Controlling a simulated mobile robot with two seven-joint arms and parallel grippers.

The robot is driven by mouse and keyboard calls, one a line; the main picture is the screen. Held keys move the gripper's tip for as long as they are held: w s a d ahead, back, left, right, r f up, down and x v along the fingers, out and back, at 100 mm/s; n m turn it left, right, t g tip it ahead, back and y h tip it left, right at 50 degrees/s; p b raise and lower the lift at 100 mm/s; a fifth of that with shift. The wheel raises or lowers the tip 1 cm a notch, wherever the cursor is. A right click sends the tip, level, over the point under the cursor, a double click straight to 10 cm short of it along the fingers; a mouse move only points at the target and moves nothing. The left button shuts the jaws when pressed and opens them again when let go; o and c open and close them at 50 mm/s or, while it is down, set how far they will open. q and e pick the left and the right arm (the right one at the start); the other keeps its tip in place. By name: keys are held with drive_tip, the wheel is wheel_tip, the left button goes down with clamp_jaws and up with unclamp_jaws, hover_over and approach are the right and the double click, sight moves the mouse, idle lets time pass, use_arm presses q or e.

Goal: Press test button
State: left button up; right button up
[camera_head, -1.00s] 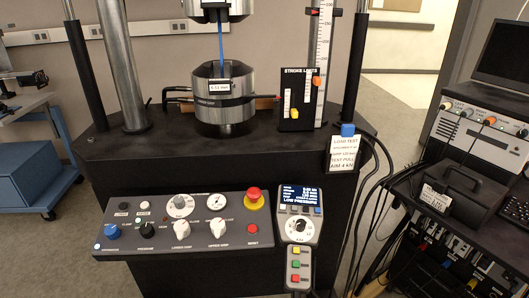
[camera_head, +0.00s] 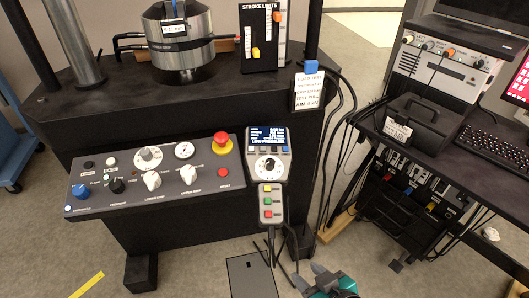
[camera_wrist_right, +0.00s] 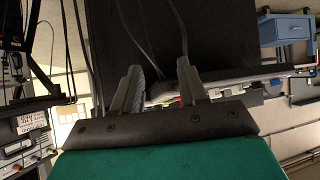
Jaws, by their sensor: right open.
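The pendant (camera_head: 271,204) hangs below the display unit, with a yellow, a green (camera_head: 268,201) and a red button in a column. Their labels are too small to read, so I cannot tell which is the test button. The display unit (camera_head: 268,142) shows "LOW PRESSURE" above a round dial. My right gripper (camera_head: 309,275) is at the bottom edge, below and to the right of the pendant, apart from it and empty. In the right wrist view its two fingers (camera_wrist_right: 160,82) stand apart. My left gripper is not in view.
The control panel (camera_head: 155,178) with knobs and a red mushroom button (camera_head: 221,140) lies left of the pendant. Cables hang right of the tester. A rack (camera_head: 420,190) with a black case (camera_head: 425,118) and keyboard (camera_head: 490,147) stands at the right. Floor is clear at lower left.

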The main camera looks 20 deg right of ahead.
idle(0.5)
clamp_jaws()
idle(1.5)
